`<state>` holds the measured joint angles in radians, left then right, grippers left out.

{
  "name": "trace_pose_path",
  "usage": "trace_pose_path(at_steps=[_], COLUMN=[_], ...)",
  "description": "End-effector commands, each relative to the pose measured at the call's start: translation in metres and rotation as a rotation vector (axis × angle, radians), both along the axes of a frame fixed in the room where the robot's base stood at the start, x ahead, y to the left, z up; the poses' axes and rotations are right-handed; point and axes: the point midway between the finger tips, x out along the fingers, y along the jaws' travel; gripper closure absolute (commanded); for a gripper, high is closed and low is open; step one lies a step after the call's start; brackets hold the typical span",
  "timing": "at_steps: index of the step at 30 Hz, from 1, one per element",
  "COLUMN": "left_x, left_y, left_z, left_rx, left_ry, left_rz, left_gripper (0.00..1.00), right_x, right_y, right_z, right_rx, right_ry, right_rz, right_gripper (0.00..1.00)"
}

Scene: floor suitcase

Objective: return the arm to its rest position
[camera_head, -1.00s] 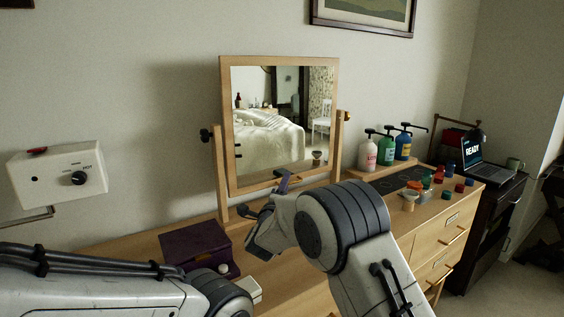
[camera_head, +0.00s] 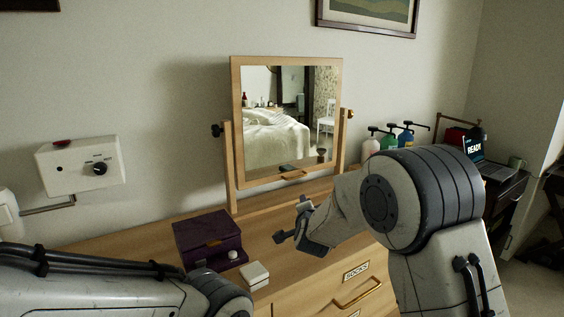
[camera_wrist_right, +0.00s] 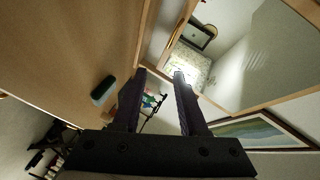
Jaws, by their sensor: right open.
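My right arm (camera_head: 425,200) bends across the right half of the head view. Its gripper (camera_head: 291,224) is held over the dresser top, in front of the mirror, with its fingers toward the left. In the right wrist view the gripper (camera_wrist_right: 160,74) has its two dark fingers apart with nothing between them. My left arm (camera_head: 90,285) lies across the lower left of the head view; its gripper is out of view.
A purple box (camera_head: 208,240) and a small white box (camera_head: 255,275) sit left of the right gripper on the dresser (camera_head: 130,245). A tilting mirror (camera_head: 236,120) stands behind. Pump bottles (camera_head: 388,139) are partly hidden behind my right arm.

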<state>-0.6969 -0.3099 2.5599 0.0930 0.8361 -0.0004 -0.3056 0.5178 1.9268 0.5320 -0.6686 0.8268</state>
Motion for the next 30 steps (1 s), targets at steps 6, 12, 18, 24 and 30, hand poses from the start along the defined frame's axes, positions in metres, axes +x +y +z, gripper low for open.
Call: trace_pose_path(at_steps=[6, 12, 18, 24, 30], left_x=[0.0, 0.0, 0.0, 0.0, 0.0], left_y=[0.0, 0.0, 0.0, 0.0, 0.0], left_z=[0.0, 0.0, 0.0, 0.0, -0.017], left_rx=[0.0, 0.0, 0.0, 0.0, 0.0], left_ry=[0.0, 0.0, 0.0, 0.0, 0.0], left_rz=[0.0, 0.0, 0.0, 0.0, 0.0], left_gripper=[0.5, 0.5, 0.5, 0.5, 0.5], right_x=[-0.088, -0.188, -0.255, -0.311, -0.339], right_y=[-0.041, -0.076, -0.097, -0.113, -0.095], right_z=[-0.049, -0.09, -0.109, -0.12, -0.133], right_rx=[-0.363, -0.619, -0.734, -0.814, -0.873], right_ry=[0.354, 0.641, 0.8, 0.92, 0.947], right_rz=[0.261, 0.526, 0.7, 0.845, 0.98], right_gripper=[0.58, 0.58, 0.58, 0.58, 0.58])
